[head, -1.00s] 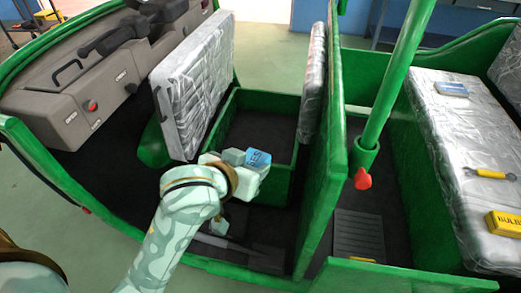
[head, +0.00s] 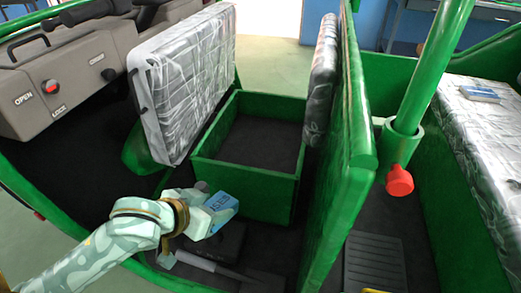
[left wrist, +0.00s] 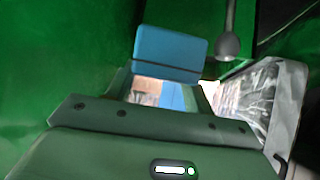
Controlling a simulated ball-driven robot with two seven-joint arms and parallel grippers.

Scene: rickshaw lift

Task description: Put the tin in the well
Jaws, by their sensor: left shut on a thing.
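My left gripper (head: 212,208) is shut on the blue tin (head: 224,203), which has pale lettering. It holds the tin in front of the well, left of its front wall, above the dark footwell floor. In the left wrist view the tin (left wrist: 170,52) shows as a blue block at the gripper's tip. The fingers are partly hidden. My right gripper is not in view.
A wrapped seat cushion (head: 185,85) stands tilted up left of the well. A green partition (head: 345,150) rises on the right, with a dark cushion (head: 322,75) against it. A green post with a red knob (head: 399,180) stands beyond. A small blue packet (head: 480,94) lies on the right seat.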

